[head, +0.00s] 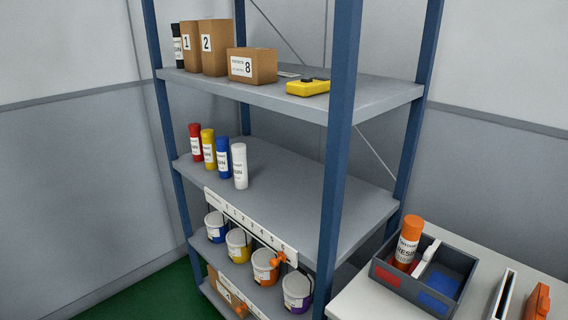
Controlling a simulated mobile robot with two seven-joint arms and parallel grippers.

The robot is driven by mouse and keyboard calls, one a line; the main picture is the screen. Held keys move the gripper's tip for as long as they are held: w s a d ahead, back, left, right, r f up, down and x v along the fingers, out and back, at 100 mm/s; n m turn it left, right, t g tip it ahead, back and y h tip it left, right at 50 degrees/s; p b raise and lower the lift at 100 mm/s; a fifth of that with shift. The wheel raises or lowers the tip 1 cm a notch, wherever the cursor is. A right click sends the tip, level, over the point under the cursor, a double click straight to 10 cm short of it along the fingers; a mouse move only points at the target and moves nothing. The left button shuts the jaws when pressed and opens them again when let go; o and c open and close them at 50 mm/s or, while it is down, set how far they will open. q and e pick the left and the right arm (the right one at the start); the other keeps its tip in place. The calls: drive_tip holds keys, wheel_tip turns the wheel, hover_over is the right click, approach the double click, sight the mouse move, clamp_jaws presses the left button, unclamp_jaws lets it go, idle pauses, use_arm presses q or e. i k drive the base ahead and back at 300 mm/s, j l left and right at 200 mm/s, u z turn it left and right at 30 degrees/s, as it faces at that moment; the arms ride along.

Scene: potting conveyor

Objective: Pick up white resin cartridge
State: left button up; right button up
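The white resin cartridge (240,168) stands upright on the middle shelf (300,190), at the right end of a row. A blue cartridge (222,158), a yellow cartridge (208,149) and a red cartridge (195,143) stand to its left, all upright. The white one is close beside the blue one, near the shelf's front edge. Neither of my grippers is in view.
Blue posts (342,130) frame the shelving. The top shelf holds boxes (252,66) and a yellow device (308,87). Lidded pots (265,266) stand below, behind a numbered strip (252,228). A divided tray (424,277) at right holds an orange cartridge (408,243). The middle shelf's right side is clear.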

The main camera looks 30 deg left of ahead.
sight(239, 150)
drive_tip(key=j+z, duration=0.3)
drive_tip(key=j, duration=0.15)
drive_tip(key=j+z, duration=0.3)
drive_tip(key=j, duration=0.15)
drive_tip(key=j+z, duration=0.1)
drive_tip(key=j, duration=0.35)
drive_tip(key=k+j+z, duration=0.15)
drive_tip(key=j, duration=0.3)
drive_tip(key=i, duration=0.05)
